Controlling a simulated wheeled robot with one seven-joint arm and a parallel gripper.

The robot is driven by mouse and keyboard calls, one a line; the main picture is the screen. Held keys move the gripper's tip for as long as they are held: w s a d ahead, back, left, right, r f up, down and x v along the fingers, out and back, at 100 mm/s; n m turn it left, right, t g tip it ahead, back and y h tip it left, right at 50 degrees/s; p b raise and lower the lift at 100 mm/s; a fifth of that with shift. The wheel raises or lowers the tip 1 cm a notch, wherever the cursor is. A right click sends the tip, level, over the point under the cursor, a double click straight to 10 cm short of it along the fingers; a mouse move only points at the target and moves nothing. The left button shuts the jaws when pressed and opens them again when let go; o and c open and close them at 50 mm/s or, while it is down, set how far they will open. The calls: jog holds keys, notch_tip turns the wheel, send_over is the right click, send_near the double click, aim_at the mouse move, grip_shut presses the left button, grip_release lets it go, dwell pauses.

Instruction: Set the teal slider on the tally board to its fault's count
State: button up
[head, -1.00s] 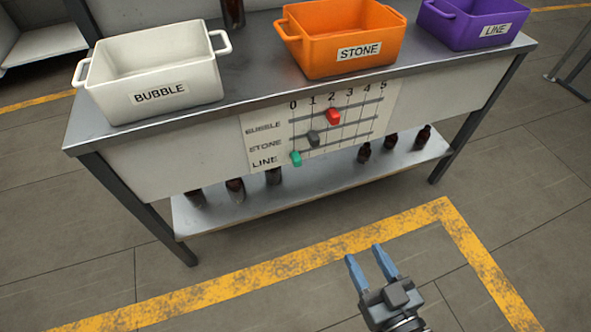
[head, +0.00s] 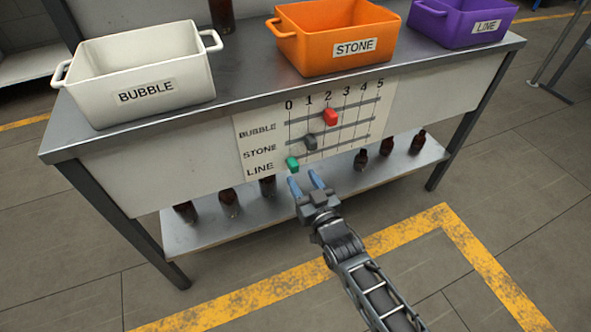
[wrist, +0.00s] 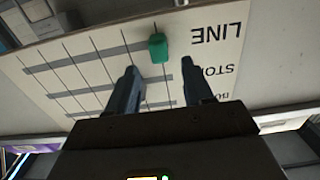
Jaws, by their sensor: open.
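The tally board (head: 245,150) is on the bench's front, with rows BUBBLE, STONE and LINE and columns 0 to 5. The teal slider (head: 292,164) is at 0 on the LINE row. The red slider (head: 330,117) is at 2 on BUBBLE, and the dark grey slider (head: 310,142) is near 1 on STONE. My gripper (head: 304,177) is open and empty, just below and in front of the teal slider. In the wrist view the board is upside down, and the teal slider (wrist: 158,48) appears between and just beyond my fingertips (wrist: 160,68). Contact is not visible.
The white BUBBLE bin (head: 190,80), orange STONE bin (head: 310,55) and purple LINE bin (head: 450,30) stand on the bench top. A brown bottle (head: 222,14) stands behind. Several brown bottles (head: 228,204) stand on the lower shelf (head: 330,205). Yellow lines (head: 390,233) mark the floor.

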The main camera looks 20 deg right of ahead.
aim_at(296, 168)
jog(key=shift+w+b, duration=0.35)
jog(key=shift+w, duration=2.2)
jog(key=shift+c, duration=0.4)
grip_shut()
